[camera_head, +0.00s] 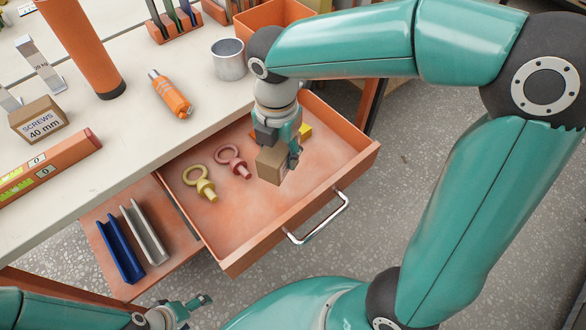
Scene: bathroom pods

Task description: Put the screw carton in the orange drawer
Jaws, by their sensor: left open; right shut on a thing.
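The orange drawer (325,165) is pulled open at the front of the workbench. My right gripper (278,152) is over the drawer and is shut on a small brown carton (270,168). The carton is over the drawer's inside; I cannot tell whether it touches the floor. No print is readable on it. Another brown carton marked SCREWS 40 mm (38,121) stands on the benchtop at the left. My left gripper (194,311) is open and empty at the bottom, in front of the bench and apart from the drawer.
The drawer holds a yellow eye bolt (201,184), a pink eye bolt (234,162) and a yellow thing (305,131) partly hidden by my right gripper. Blue (120,248) and grey (145,232) channels lie on a lower orange surface. A metal cup (228,62) and orange bottle (170,95) are on the benchtop.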

